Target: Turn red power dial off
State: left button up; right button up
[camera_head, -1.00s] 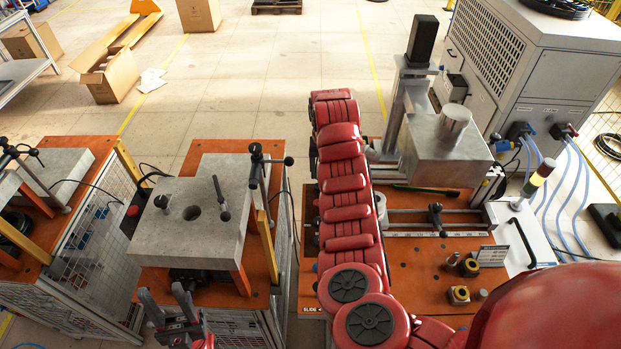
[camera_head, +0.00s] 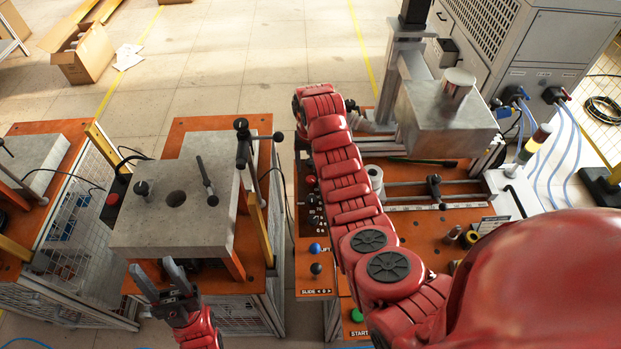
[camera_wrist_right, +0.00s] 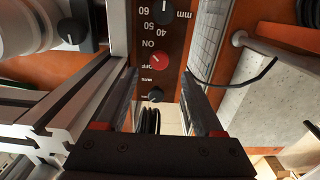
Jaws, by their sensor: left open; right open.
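The red power dial (camera_wrist_right: 159,60) shows on a dark panel in the right wrist view, beside the letters ON. Its pointer's exact setting is hard to read. My right gripper (camera_wrist_right: 158,74) is open, with one finger on each side of the picture below the dial; contact with it cannot be told. In the head view, a small red round control (camera_head: 311,180) shows at the left edge of the machine panel, beside my right arm. My right gripper is hidden there behind the arm. My left gripper (camera_head: 155,269) is open and empty at lower left.
A metal profile (camera_wrist_right: 95,95) runs close on the left. In the head view, a steel block (camera_head: 440,125) stands right of my arm and a grey-topped table (camera_head: 150,235) stands left.

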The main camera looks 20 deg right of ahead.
aim_at(311, 179)
notch_tip(311, 179, down, 4)
jog(key=shift+r+p, duration=0.2)
jog(key=shift+p, duration=0.8)
jog(key=shift+f, duration=1.05)
grip_shut()
